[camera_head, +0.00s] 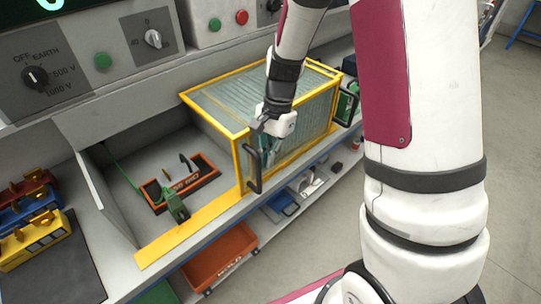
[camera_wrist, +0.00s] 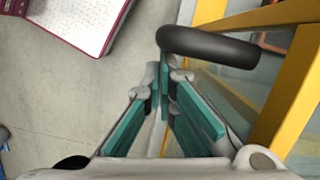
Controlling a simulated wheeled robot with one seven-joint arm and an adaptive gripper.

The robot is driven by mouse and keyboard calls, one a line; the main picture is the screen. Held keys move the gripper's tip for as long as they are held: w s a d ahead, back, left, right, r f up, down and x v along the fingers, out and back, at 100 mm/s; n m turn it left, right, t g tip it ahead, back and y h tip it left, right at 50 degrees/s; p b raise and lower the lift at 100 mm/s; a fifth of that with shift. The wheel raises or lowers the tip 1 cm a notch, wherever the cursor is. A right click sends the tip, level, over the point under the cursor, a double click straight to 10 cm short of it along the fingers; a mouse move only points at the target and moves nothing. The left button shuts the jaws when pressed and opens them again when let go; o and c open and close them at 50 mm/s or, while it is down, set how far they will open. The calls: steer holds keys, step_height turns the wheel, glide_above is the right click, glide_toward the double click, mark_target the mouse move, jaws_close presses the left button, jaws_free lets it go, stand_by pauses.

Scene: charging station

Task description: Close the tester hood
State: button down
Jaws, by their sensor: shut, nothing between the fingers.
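The tester hood (camera_head: 285,105) is a yellow-framed box with clear panels. It stands to the right of an open grey bay (camera_head: 150,150), whose inside shows uncovered. A black curved handle (camera_head: 252,168) is on the hood's front left edge; it also shows in the wrist view (camera_wrist: 215,45). My gripper (camera_head: 268,155) is in front of the hood's front panel, just right of the handle. In the wrist view my shut, empty fingers (camera_wrist: 168,72) end close to the handle's rounded end. I cannot tell whether they touch it.
An orange tray (camera_head: 205,183) and a green clamp (camera_head: 176,207) are in the bay. A panel with knobs (camera_head: 36,77) runs behind. Red, blue and yellow blocks (camera_head: 34,241) stand at left. An orange bin (camera_head: 222,256) is below the bench. Open floor lies at right.

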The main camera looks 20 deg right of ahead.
steer(key=s+a+p, duration=0.2)
steer(key=s+a, duration=0.1)
steer(key=a, duration=0.7)
steer(key=s+a+p, duration=0.3)
steer(key=s+a, duration=0.1)
steer(key=a, duration=0.6)
steer(key=s+a+p, duration=0.2)
steer(key=s+a, duration=0.2)
steer(key=a, duration=0.6)
steer(key=shift+a, duration=0.25)
steer(key=shift+s, duration=0.1)
steer(key=w+d+r, duration=0.3)
steer(key=d+r, duration=0.2)
steer(key=r, duration=0.4)
steer(key=shift+w+d+r+b, duration=0.3)
steer(key=shift+d+r+b, duration=0.05)
steer(key=shift+d+b, duration=0.1)
steer(key=shift+r, duration=0.1)
